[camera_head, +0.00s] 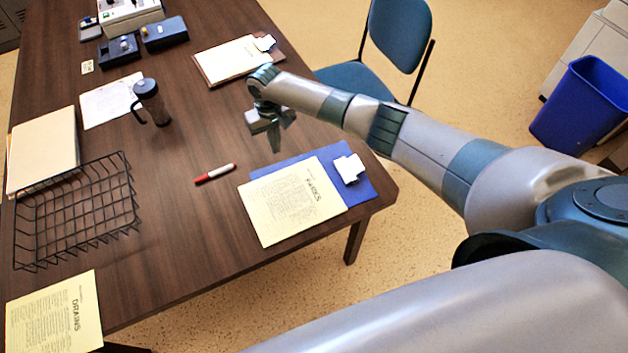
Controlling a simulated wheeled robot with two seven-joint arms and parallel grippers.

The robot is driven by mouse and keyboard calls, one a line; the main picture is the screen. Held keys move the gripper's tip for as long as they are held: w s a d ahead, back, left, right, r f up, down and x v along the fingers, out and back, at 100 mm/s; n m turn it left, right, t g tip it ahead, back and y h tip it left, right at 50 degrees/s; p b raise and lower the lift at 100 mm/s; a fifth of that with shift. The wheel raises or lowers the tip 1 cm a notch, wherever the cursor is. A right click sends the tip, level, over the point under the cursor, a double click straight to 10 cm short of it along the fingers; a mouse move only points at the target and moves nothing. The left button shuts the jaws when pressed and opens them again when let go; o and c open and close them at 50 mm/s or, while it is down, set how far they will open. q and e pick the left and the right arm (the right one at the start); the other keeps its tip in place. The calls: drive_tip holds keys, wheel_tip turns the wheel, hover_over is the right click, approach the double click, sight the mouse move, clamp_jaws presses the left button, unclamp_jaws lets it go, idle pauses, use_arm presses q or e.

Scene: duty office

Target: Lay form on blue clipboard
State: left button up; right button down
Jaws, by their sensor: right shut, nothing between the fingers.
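The blue clipboard (360,189) lies near the right front edge of the table, with a white clip at its right end. A pale yellow form (291,202) headed "PARKS" lies partly on it; the form's left and lower parts reach past the clipboard over the table. My right gripper (274,143) hangs above the table just beyond the clipboard's far edge. It is shut, holds nothing and is apart from the form. Another yellow form (53,314), headed "DRAINS", lies at the near left of the table. My left gripper is not in view.
A red and white marker (215,174) lies left of the clipboard. A blue chair (357,78) stands beyond.

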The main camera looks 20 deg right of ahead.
drive_tip(key=shift+r+p, duration=0.9)
drive_tip(key=shift+r, duration=0.1)
wheel_tip(320, 180, up, 17)
drive_tip(key=b, duration=0.4)
drive_tip(key=shift+r, duration=0.2)
idle(0.4)
